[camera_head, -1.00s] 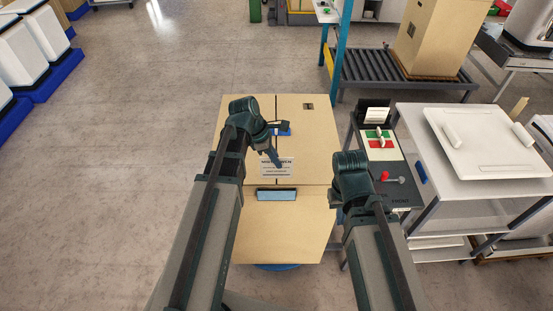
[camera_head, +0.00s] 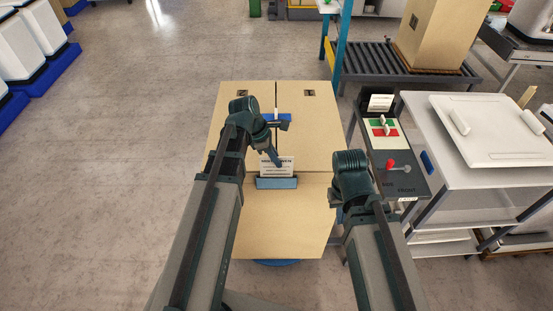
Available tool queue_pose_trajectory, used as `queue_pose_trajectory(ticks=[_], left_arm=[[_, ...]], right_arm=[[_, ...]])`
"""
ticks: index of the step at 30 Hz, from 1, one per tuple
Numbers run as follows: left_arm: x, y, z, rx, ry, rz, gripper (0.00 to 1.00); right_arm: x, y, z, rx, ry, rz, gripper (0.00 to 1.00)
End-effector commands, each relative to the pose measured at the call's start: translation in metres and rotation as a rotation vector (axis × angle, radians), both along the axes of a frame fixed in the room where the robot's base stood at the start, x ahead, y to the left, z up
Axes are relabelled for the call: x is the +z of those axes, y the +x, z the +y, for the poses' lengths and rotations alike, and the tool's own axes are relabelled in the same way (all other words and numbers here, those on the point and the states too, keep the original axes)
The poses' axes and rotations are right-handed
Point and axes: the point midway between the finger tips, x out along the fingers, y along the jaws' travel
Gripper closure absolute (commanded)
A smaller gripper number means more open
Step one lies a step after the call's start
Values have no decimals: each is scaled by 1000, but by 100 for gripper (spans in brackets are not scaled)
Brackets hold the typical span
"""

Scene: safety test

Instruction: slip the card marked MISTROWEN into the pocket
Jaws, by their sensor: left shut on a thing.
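A white card (camera_head: 277,168) with dark print hangs upright in the fingers of my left gripper (camera_head: 277,161). The heading is partly covered by the fingers and too small to read fully. The pocket (camera_head: 276,184) is a blue-grey holder on the large cardboard box (camera_head: 308,210). The card's lower edge meets the pocket's mouth and looks hidden behind its front; how deep it sits I cannot tell. My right gripper (camera_head: 336,198) is over the box's right edge, apart from the card, its fingers mostly hidden by its own wrist.
A blue piece (camera_head: 277,118) is on the box behind my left gripper. To the right stand a control panel (camera_head: 404,185) with a red-knobbed lever, a dark holder with a white card (camera_head: 380,102), and a white table (camera_head: 455,178). Left of the box is open floor.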

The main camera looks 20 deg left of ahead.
Motion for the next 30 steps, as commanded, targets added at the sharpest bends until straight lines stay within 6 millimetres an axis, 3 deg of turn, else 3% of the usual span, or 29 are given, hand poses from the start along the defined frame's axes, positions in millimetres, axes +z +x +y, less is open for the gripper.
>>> queue_pose_trajectory(ticks=[15,30], left_arm=[[-43,0,0,0,0,0,100],[-52,-2,0,-4,5,6,100]], right_arm=[[-43,0,0,-2,0,0,100],[-52,0,0,-2,0,0,100]])
